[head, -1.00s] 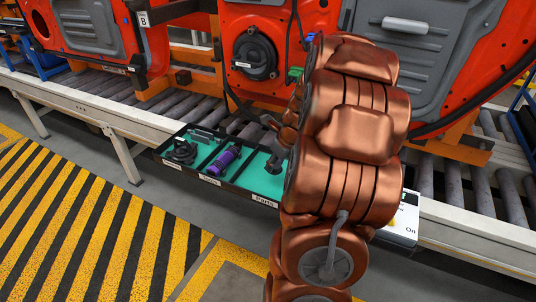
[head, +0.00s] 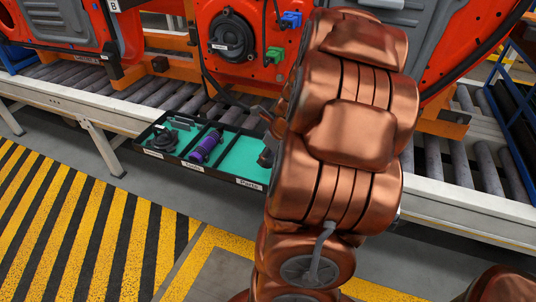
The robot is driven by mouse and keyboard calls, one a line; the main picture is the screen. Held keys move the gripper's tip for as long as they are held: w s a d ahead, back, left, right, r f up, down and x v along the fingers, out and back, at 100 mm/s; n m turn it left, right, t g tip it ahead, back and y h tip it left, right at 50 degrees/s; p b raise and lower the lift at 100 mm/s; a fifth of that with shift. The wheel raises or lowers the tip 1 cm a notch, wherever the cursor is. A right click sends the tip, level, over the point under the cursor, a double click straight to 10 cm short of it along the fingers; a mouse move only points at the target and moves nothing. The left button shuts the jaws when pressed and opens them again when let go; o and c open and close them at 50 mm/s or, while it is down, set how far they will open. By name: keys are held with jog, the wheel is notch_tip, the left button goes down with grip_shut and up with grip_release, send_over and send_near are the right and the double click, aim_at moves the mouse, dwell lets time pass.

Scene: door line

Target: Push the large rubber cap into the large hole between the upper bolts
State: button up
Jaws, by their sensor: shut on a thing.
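My gripper (head: 263,113) shows only as a small grey part at the left edge of my copper arm, over the back of the parts tray and in front of the red door. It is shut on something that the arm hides. I cannot make out the large rubber cap in it. The red door panel (head: 205,17) stands behind, with a round black speaker (head: 229,37). Neither the large hole nor the upper bolts can be made out; my arm covers much of the door's middle.
A black parts tray (head: 249,183) with a green floor sits at the conveyor's front edge. It holds a purple tool (head: 205,147), a black coiled part (head: 162,139) and a dark part (head: 267,151) partly behind my arm. Blue (head: 291,19) and green (head: 275,54) connectors hang at the door.

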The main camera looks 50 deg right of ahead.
grip_shut()
